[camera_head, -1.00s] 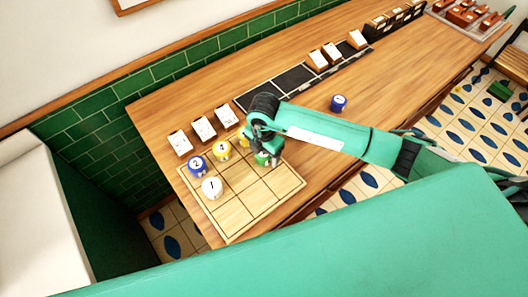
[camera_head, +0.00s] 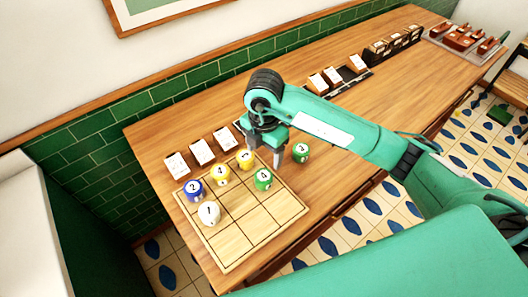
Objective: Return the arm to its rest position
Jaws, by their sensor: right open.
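My right arm comes in from the right, and its right gripper (camera_head: 268,151) is open and empty above the back right of the wooden grid board (camera_head: 237,247). On the board stand a blue piece marked 2 (camera_head: 194,190), a white piece marked 1 (camera_head: 209,214), a yellow piece marked 4 (camera_head: 220,176), another yellow piece (camera_head: 245,159) and a green piece marked 4 (camera_head: 263,179). The green 4 stands apart, just below the gripper in the picture. A green piece marked 3 (camera_head: 301,153) stands on the counter right of the gripper. My left gripper is not in view.
White cards on holders (camera_head: 201,152) stand behind the board. More card holders (camera_head: 332,78) and dark boxes (camera_head: 394,43) line the counter's back. A tray of reddish blocks (camera_head: 466,40) is at the far right. Green tiled wall (camera_head: 108,149) borders the counter (camera_head: 155,134).

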